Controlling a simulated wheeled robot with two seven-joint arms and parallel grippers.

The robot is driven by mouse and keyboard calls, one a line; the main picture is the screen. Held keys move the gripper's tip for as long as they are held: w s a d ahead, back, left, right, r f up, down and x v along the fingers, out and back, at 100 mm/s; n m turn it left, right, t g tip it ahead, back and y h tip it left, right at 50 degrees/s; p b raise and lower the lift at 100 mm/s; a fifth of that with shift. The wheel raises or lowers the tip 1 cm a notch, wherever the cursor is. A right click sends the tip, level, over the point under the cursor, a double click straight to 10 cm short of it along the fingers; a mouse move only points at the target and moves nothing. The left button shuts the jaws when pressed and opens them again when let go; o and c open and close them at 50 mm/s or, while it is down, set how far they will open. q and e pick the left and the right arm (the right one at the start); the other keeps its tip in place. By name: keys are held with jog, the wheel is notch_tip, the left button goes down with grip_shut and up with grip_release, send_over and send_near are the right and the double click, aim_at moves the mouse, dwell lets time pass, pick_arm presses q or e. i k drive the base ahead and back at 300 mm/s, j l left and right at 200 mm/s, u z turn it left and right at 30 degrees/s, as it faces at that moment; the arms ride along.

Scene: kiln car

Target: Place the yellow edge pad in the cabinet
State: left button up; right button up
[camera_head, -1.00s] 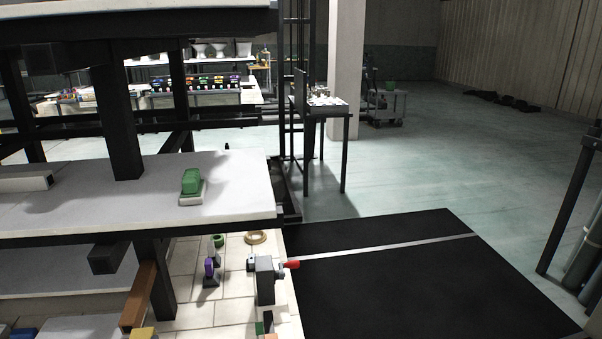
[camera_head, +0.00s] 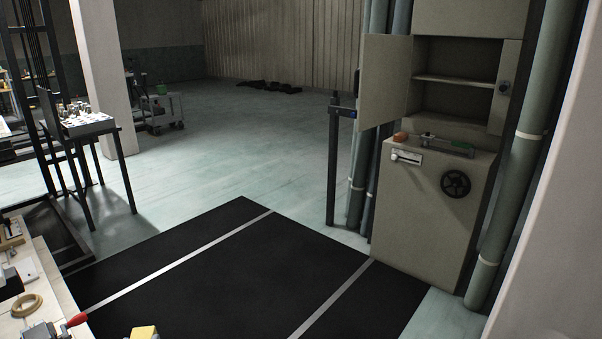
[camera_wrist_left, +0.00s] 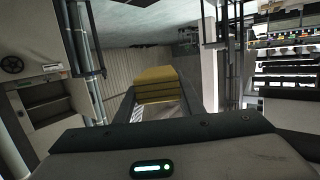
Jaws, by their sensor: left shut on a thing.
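The yellow edge pad (camera_wrist_left: 157,83) is held between the fingers of my left gripper (camera_wrist_left: 159,98) in the left wrist view. It looks like a stack of yellow layers. In the head view only a bit of the pad (camera_head: 144,332) shows at the bottom edge, and the gripper is hidden below the frame. The cabinet (camera_head: 455,88) stands at the right, its door (camera_head: 385,82) swung open to the left. One shelf (camera_head: 455,81) divides its inside, which looks empty. The cabinet also shows at the left of the wrist view (camera_wrist_left: 42,106). My right gripper is not in view.
Below the cabinet is a beige housing (camera_head: 432,210) with a black handwheel (camera_head: 455,183) and small items on its ledge. Pipes (camera_head: 508,185) flank it. A black mat (camera_head: 235,275) covers the clear floor ahead. A worktable (camera_head: 45,295) lies at the lower left.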

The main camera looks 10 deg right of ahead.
aim_at(446, 119)
jog(key=i+l+z, duration=0.15)
jog(key=z, duration=0.3)
jog(key=i+z, duration=0.2)
jog(key=z, duration=0.25)
jog(key=i+z, duration=0.2)
jog(key=z, duration=0.2)
jog(key=i+j+z, duration=0.15)
jog(key=i+z, duration=0.25)
jog(key=i+j+z, duration=0.25)
jog(key=z, duration=0.15)
jog(key=i+j+z, duration=0.4)
jog(key=i+j, duration=0.2)
jog(key=j, duration=0.15)
jog(key=i+j+z, duration=0.15)
jog(key=i+j, duration=0.3)
jog(key=j, duration=0.3)
jog(key=i+j+z, duration=0.1)
jog(key=j, duration=0.25)
jog(key=i+j, duration=0.2)
jog(key=j, duration=0.15)
jog(key=i+j, duration=0.2)
jog(key=j, duration=0.15)
jog(key=i+j, duration=0.2)
jog(key=j, duration=0.15)
